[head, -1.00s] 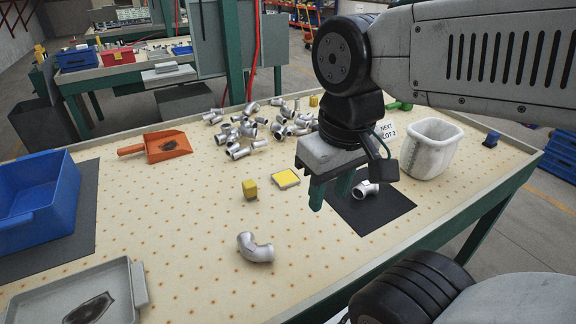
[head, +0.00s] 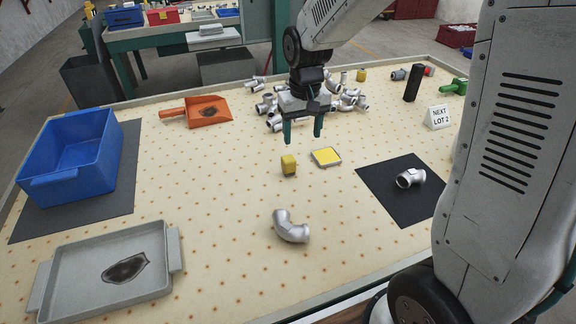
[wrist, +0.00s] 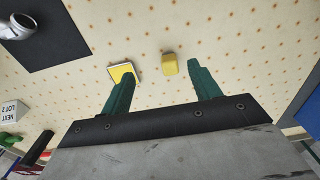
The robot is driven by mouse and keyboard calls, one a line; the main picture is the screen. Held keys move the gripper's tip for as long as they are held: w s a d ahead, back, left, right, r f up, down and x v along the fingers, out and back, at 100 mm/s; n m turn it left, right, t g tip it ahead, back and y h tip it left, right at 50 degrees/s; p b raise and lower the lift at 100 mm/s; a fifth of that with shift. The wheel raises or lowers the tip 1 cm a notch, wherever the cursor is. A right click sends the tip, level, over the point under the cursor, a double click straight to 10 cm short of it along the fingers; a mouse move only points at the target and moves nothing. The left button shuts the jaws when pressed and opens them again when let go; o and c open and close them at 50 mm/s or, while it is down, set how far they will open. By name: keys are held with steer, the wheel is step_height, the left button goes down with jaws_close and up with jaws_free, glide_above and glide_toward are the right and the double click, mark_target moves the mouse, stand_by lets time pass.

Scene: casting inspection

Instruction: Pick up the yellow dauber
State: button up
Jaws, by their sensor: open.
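The yellow dauber (head: 289,165) is a small upright block on the speckled tabletop. A flat yellow pad (head: 326,156) with a pale rim lies just right of it. My gripper (head: 303,135) is open and empty, its green fingers pointing down above and slightly behind the dauber and pad in the head view. In the wrist view the dauber (wrist: 169,64) shows between the open fingers (wrist: 160,73), nearer the right one. The pad (wrist: 122,72) shows there by the left fingertip. I cannot tell the exact height of the fingers above the table.
Several silver pipe fittings lie heaped behind my gripper. A single elbow (head: 291,227) lies in front of the dauber. A black mat (head: 378,187) with a fitting is to the right. An orange scoop (head: 208,111), blue bin (head: 48,183) and grey tray (head: 62,300) are left.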

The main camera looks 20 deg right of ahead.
glide_above(289, 158)
steer(key=s, duration=0.1)
step_height(289, 158, down, 8)
steer(key=shift+s+f, duration=0.1)
steer(key=f, duration=0.2)
steer(key=w+f, duration=0.1)
steer(key=f, duration=0.5)
steer(key=shift+w+f, duration=0.15)
steer(key=c, duration=1.1)
